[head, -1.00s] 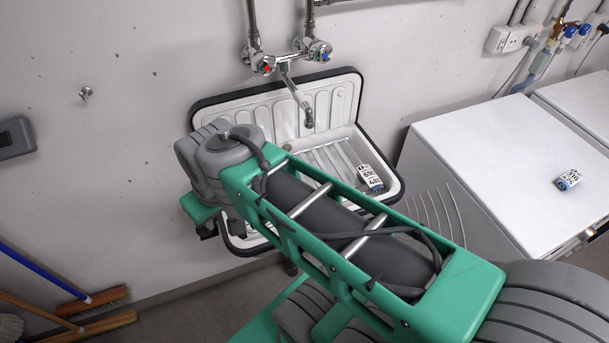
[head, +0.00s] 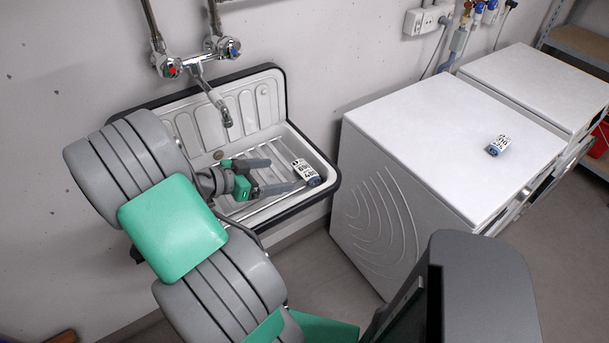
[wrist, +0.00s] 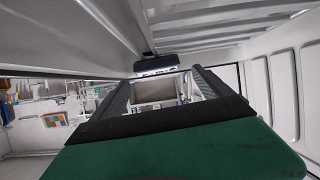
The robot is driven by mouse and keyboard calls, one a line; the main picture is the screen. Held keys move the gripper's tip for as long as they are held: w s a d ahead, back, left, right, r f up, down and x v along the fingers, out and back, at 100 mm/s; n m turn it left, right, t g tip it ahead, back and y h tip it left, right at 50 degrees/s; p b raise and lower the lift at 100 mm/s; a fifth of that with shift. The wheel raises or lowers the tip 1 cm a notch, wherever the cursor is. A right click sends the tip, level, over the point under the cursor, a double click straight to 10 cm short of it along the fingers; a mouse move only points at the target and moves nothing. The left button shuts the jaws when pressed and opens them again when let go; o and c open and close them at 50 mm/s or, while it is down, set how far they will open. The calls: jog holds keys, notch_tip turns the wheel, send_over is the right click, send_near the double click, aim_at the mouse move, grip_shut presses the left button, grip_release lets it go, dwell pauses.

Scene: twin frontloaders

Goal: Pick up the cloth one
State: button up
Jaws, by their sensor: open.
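A small white block-shaped item (head: 306,172) with black print and a blue end lies in the right part of the white sink (head: 265,92). A similar item (head: 498,145) lies on top of the near white machine. The print is too small to read surely, and I see no plain cloth. My gripper (head: 282,174) is inside the sink, open, its fingers pointing right towards the sink item. That item looks just beyond the fingertips, apart from them. In the wrist view a dark rounded shape (wrist: 158,63) shows beyond my open fingers; I cannot tell surely what it is.
The sink's dark rim surrounds my gripper, and a tap (head: 215,100) hangs over the basin from the wall. Two white front-loading machines (head: 400,115) stand to the right. A shelf (head: 580,45) is at the far right.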

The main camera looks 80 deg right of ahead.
aim_at(302, 170)
jog(key=shift+m+g, duration=0.3)
jog(key=x, duration=0.2)
jog(key=p+x, duration=0.1)
jog(key=x, duration=0.2)
jog(key=r+p+x, duration=0.1)
jog(key=x, duration=0.2)
jog(key=shift+s, duration=0.35)
jog(key=shift+s+d+f, duration=0.1)
jog(key=shift+d+f, duration=0.1)
jog(key=shift+f, duration=0.05)
jog(key=c, duration=1.2)
jog(key=shift+c, duration=0.2)
jog(key=shift+r, duration=0.2)
